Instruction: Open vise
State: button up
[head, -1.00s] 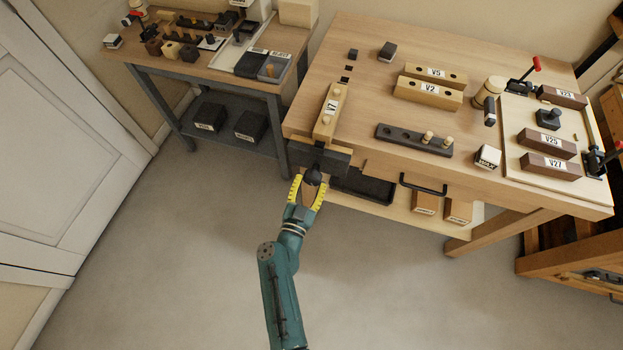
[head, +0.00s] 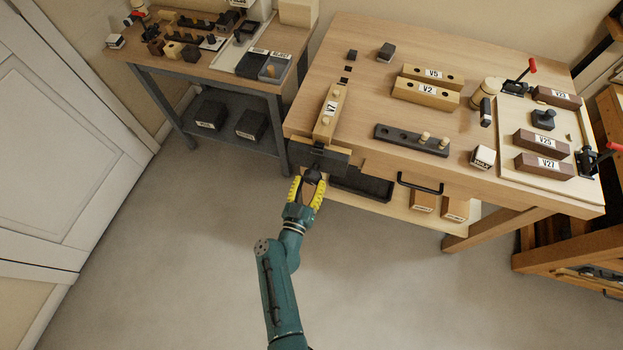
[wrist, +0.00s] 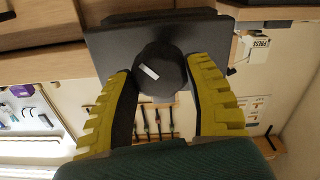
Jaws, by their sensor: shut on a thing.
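The vise (head: 322,157) is a dark block at the front left corner of the wooden bench. A long wooden block labelled V7 (head: 330,112) lies at its upper side, on the bench top. The vise's dark round knob (wrist: 161,72) faces the wrist camera and has a small white mark, tilted. My gripper (head: 309,179) has yellow ribbed fingers. It reaches the knob from the front, with one finger on each side, and is shut on it. In the head view the knob (head: 313,174) is partly hidden between the fingers.
Blocks V5 (head: 432,74) and V2 (head: 426,93), a dark peg block (head: 411,139) and a tray board (head: 507,165) with several brown blocks lie on the bench top. The floor before the bench is clear.

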jog(key=n+p, duration=0.1)
jog(key=n, duration=0.2)
jog(key=shift+r+p, duration=0.1)
jog(key=shift+p, duration=0.2)
jog(key=shift+s+n, duration=0.1)
jog(key=shift+n, duration=0.5)
jog(key=shift+n+p, duration=0.5)
jog(key=shift+n, duration=0.4)
jog(key=shift+f+n, duration=0.2)
jog(key=shift+n, duration=0.9)
jog(key=o, duration=0.9)
jog(key=shift+o, duration=0.2)
jog(key=shift+r, duration=0.1)
